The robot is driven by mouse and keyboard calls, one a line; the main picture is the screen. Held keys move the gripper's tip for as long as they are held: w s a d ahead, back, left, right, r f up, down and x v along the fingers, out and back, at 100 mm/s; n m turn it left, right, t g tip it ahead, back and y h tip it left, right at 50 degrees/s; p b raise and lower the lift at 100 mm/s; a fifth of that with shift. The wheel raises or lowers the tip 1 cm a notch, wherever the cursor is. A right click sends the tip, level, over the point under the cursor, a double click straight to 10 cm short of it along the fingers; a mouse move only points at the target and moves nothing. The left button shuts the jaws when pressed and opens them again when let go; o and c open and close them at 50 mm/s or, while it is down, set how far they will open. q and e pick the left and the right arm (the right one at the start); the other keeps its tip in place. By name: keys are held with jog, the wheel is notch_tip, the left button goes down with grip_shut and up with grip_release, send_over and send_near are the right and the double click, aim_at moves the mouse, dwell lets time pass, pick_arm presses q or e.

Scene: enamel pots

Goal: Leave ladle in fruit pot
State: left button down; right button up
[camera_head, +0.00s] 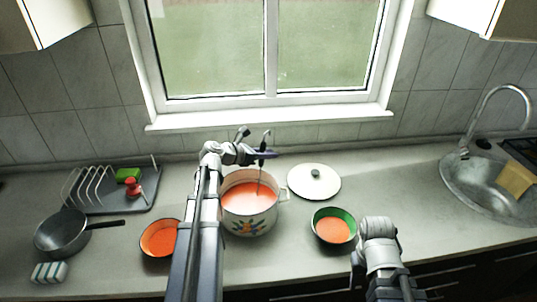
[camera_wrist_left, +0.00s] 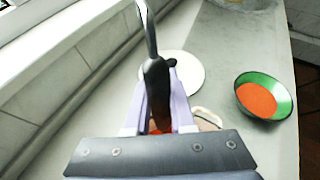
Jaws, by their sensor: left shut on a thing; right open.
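The white enamel pot (camera_head: 250,224) with a fruit picture on its side stands in the middle of the counter, holding orange soup. My left gripper (camera_head: 262,155) is above its back rim, shut on the ladle's handle. The ladle (camera_head: 259,178) hangs steeply, its hooked top above the fingers and its lower end in the soup, where the bowl is hidden. The handle also shows between the purple fingers in the left wrist view (camera_wrist_left: 154,75). My right gripper (camera_head: 358,268) is low at the front right, mostly hidden by its own wrist; it is open and away from the pot.
A white lid (camera_head: 314,183) lies behind the pot's right side. A green bowl (camera_head: 334,227) and an orange-filled bowl (camera_head: 159,239) flank the pot. A grey pan (camera_head: 62,234), sponge (camera_head: 49,272) and dish rack (camera_head: 110,199) are left. The sink (camera_head: 487,190) is right.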

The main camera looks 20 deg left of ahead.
pick_arm(q)
jog(key=c, duration=0.7)
grip_release()
jog(key=p+v, duration=0.3)
jog(key=v, duration=0.4)
jog(key=shift+s+a+r, duration=0.15)
jog(key=shift+s+r, duration=0.05)
jog(key=shift+s, duration=0.15)
